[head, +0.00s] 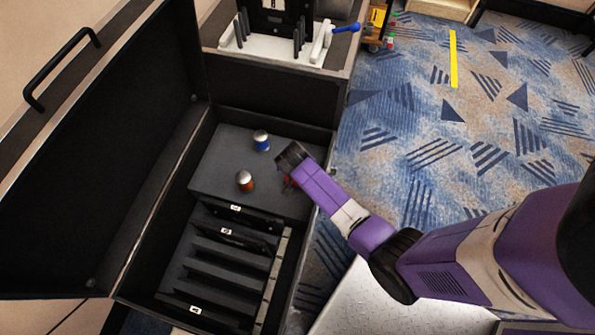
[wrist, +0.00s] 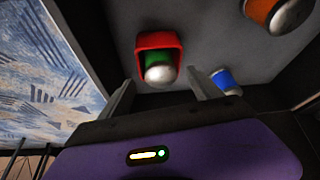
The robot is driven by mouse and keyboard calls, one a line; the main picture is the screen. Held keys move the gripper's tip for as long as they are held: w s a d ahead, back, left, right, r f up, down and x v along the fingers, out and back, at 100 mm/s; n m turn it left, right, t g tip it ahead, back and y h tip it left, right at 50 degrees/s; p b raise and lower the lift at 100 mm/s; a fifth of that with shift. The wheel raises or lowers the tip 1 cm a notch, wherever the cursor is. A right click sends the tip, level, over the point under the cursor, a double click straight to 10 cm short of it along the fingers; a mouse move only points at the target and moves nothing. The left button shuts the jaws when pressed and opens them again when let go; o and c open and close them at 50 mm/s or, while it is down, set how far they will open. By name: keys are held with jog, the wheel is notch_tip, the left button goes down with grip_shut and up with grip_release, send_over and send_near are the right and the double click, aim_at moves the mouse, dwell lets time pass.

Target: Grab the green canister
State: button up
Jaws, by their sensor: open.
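The green canister (wrist: 158,62) has a silver domed end and sits in a red square holder (wrist: 142,42) in the wrist view. My gripper (wrist: 158,92) is open, with one finger on each side of the canister's silver end in that view. I cannot tell whether the fingers touch it. In the head view my gripper (head: 288,160) is over the right side of the dark grey panel (head: 215,155) in the open case. There my arm hides the green canister, and only a bit of red shows beside it.
A blue canister (head: 261,142) and an orange canister (head: 245,182) stand on the panel to the left of my gripper. The case's raised lid (head: 100,160) rises on the left. Slots with numbered dark plates (head: 235,235) lie nearer. Patterned carpet (head: 430,140) is clear on the right.

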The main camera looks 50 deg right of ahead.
jog(key=shift+x, duration=1.6)
jog(key=shift+a, duration=0.1)
jog(key=c, duration=1.4)
jog(key=shift+c, duration=0.7)
jog(key=shift+r, duration=0.1)
